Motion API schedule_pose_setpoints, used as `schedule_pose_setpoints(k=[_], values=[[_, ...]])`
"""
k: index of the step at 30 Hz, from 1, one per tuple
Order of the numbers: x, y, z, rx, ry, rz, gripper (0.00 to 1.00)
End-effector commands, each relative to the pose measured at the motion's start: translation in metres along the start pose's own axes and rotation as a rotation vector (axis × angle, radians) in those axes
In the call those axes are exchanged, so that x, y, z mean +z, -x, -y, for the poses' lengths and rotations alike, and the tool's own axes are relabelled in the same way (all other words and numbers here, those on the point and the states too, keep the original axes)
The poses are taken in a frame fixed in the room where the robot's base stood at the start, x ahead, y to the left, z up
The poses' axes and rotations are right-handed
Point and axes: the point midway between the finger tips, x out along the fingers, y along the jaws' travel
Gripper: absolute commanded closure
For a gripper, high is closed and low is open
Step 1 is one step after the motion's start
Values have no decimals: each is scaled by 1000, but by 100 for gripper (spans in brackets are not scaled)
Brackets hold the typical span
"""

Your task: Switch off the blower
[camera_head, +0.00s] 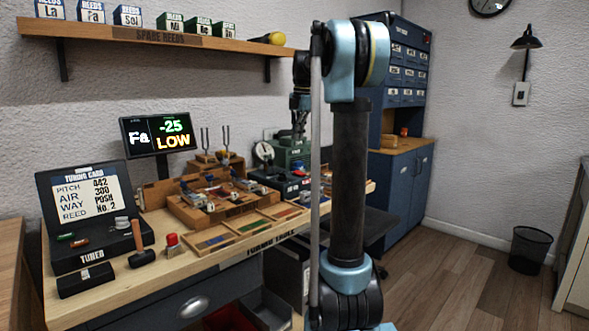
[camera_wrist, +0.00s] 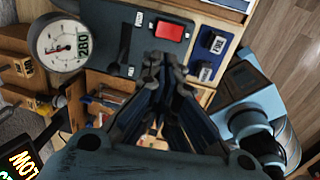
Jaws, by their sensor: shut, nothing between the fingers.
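A dark panel (camera_wrist: 122,62) in the wrist view carries a red rocker-like switch (camera_wrist: 172,30), a black lever or slot and small white labels too small to read. I take it for the blower's control panel. A round dial gauge (camera_wrist: 60,44) beside it carries a green readout that looks like 280; the gauge also shows in the head view (camera_head: 263,151). My gripper (camera_wrist: 165,62) is shut and empty, its fingertips over the panel's edge just below the red switch in the picture. In the head view my gripper (camera_head: 299,130) hangs above the green machine (camera_head: 288,151). Contact cannot be told.
A screen (camera_head: 159,133) reads Fa, -25, LOW. A tuning card case (camera_head: 88,195), a hammer (camera_head: 140,245) and wooden trays (camera_head: 215,238) stand on the workbench left of my arm. A small blue tray (camera_wrist: 207,72) adjoins the panel. Open floor lies at right.

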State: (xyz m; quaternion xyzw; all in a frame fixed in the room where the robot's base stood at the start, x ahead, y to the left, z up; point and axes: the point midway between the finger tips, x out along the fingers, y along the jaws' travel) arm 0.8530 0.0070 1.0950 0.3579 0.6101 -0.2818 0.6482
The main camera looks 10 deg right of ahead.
Motion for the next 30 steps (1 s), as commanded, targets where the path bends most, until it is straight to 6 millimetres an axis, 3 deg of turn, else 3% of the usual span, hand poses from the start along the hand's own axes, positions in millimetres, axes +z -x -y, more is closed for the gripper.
schedule_pose_setpoints(k=[6,11,30], values=[[0,-4,0,0,-1,0,100],[0,-21,0,0,-1,0,100],[0,-125,0,0,-2,0,100]])
